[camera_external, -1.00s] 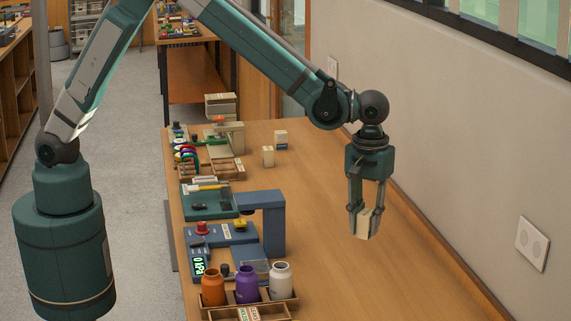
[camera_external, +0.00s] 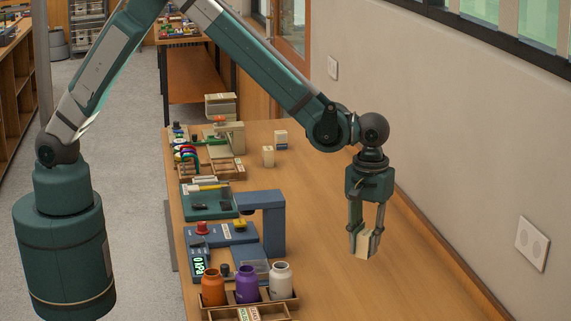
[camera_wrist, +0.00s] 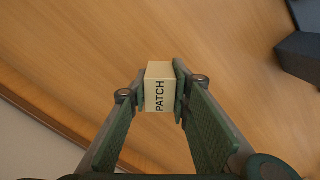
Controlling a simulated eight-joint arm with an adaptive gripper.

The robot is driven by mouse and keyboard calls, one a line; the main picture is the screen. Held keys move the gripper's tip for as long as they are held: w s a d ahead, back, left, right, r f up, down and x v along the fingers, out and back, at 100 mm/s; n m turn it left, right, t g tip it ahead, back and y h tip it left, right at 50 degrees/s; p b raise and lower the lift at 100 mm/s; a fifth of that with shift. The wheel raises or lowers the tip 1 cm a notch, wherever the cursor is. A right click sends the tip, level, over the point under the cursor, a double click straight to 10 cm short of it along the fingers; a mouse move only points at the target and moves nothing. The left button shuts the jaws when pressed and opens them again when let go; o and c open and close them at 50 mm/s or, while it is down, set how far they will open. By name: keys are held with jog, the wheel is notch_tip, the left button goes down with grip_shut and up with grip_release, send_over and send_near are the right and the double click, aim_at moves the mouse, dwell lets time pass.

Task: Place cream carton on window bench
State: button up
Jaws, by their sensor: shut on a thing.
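My gripper (camera_external: 366,240) is shut on a small cream carton (camera_external: 362,243), with one finger on each side of it. In the wrist view the cream carton (camera_wrist: 159,88) shows the black word "PATCH" on its side and sits between the two green finger pads. The window bench (camera_external: 335,285) is the long wooden top along the wall under the window. The carton is over a bare part of it. I cannot tell for sure whether the carton's base touches the wood.
Orange (camera_external: 213,287), purple (camera_external: 247,284) and white (camera_external: 281,281) bottles stand in a wooden tray at the front. A blue device (camera_external: 262,222) stands left of my gripper. The bench's right side is clear.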

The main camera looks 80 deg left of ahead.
aim_at(364, 258)
jog(key=shift+f, duration=0.5)
jog(key=shift+f, duration=0.1)
jog(key=shift+f, duration=1.75)
jog(key=shift+f, duration=0.15)
jog(key=o, duration=0.9)
notch_tip(364, 258, up, 12)
jog(key=shift+r, duration=0.15)
